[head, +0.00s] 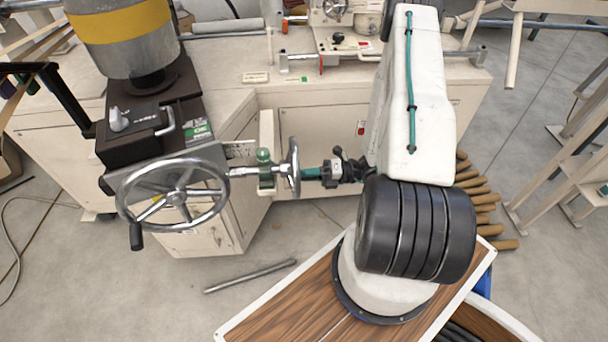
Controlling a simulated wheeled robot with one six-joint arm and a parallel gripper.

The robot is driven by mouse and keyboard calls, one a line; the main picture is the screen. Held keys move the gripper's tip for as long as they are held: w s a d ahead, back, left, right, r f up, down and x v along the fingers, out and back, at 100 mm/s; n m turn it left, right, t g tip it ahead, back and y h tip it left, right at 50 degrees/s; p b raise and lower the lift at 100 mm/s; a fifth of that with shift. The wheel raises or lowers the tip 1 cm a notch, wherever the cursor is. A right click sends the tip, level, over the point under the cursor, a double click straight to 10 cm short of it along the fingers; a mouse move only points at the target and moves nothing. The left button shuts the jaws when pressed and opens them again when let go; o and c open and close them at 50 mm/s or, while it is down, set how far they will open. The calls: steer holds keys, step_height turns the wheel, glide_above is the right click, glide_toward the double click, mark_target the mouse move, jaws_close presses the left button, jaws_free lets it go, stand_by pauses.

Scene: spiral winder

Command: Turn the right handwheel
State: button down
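The right handwheel (294,167) is a small chrome wheel seen nearly edge-on, at the right end of a shaft with a green-topped block (265,170). A larger chrome handwheel (176,196) with a black crank handle (136,236) faces me at the left. My gripper (309,174) is level with the right handwheel and just to its right, pointing left. Its teal tip part meets or nearly meets the wheel's rim; I cannot tell whether it touches. The fingers are too small and overlapped to show whether they are open or shut on the rim.
The cream winder cabinet (330,118) stands behind the wheels, with a dark control box (150,120) at left. A metal rod (250,276) lies on the floor. Several brown rolls (480,198) are stacked at right.

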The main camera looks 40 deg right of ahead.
steer(key=c, duration=1.2)
jaws_free()
steer(key=shift+w+d+f, duration=0.1)
steer(key=shift+d+f, duration=0.05)
steer(key=shift+f, duration=0.05)
steer(key=shift+c, duration=0.2)
steer(key=v, duration=0.7)
steer(key=shift+s+d, duration=0.25)
steer(key=shift+s, duration=0.05)
